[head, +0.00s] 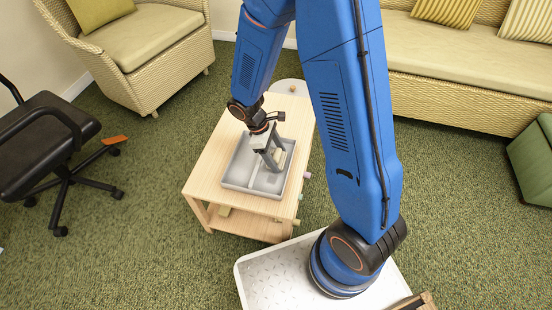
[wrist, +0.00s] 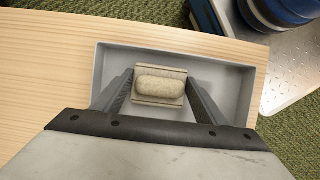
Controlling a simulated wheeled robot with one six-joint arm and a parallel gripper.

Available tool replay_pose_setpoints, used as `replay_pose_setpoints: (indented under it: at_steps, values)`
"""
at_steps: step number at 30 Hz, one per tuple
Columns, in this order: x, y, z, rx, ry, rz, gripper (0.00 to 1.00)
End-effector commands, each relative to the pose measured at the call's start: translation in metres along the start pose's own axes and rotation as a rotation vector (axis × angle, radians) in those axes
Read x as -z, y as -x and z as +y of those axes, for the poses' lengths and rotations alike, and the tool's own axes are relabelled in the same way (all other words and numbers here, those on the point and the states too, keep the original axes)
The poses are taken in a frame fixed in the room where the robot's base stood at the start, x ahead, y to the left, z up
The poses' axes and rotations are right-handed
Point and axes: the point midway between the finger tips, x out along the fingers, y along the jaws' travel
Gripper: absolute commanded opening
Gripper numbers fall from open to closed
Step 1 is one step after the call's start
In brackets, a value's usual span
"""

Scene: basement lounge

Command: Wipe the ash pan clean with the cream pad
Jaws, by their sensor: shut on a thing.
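The ash pan (head: 238,176) is a shallow grey rectangular tray on the light wooden table (head: 208,170). It also shows in the wrist view (wrist: 234,88), with plain grey walls and floor. My gripper (head: 275,160) points down into the pan and is shut on the cream pad (head: 283,157). In the wrist view the pad (wrist: 160,86) is a block with a rounded cream top on a paler base, between the two dark fingers. The pad's underside is hidden, so I cannot tell whether it touches the pan floor. Any ash is too faint to make out.
The table has a lower shelf and small coloured knobs on its right side. A wicker armchair (head: 140,45) stands behind left, a black office chair (head: 45,140) left, a wicker sofa (head: 470,65) behind right, and a green box (head: 535,160) far right. Green carpet is open between them.

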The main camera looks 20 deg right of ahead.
Motion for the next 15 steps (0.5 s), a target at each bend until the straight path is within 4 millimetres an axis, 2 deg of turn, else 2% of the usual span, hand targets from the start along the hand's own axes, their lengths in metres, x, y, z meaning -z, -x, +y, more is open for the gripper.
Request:
replay_pose_setpoints:
  at_steps: [15]
  values:
    - [0.001,-0.003,0.033,0.0,0.0,-0.001,0.45]
